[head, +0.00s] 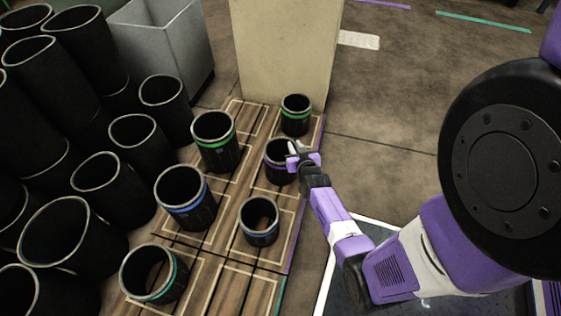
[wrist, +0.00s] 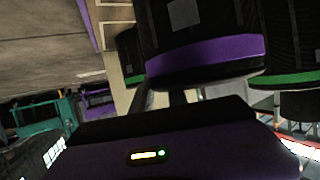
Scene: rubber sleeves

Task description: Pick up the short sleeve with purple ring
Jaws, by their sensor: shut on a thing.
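The short black sleeve with a purple ring (head: 274,163) stands in the right column of the wooden pallet in the head view. My gripper (head: 294,152) is at its right side, shut on its wall near the rim. In the wrist view the sleeve (wrist: 195,52) fills the upper middle, its purple band across it, close in front of my gripper (wrist: 165,100). The fingers are mostly hidden there. I cannot tell whether the sleeve is touching the pallet or slightly raised.
Green-ringed sleeves (head: 296,115) and (head: 215,140) stand behind and left of it. Blue-ringed sleeves (head: 185,197) and (head: 259,221) and a teal-ringed one (head: 153,273) are nearer. Tall black sleeves (head: 75,240) crowd the left. A beige block (head: 285,50) stands behind; floor at right is open.

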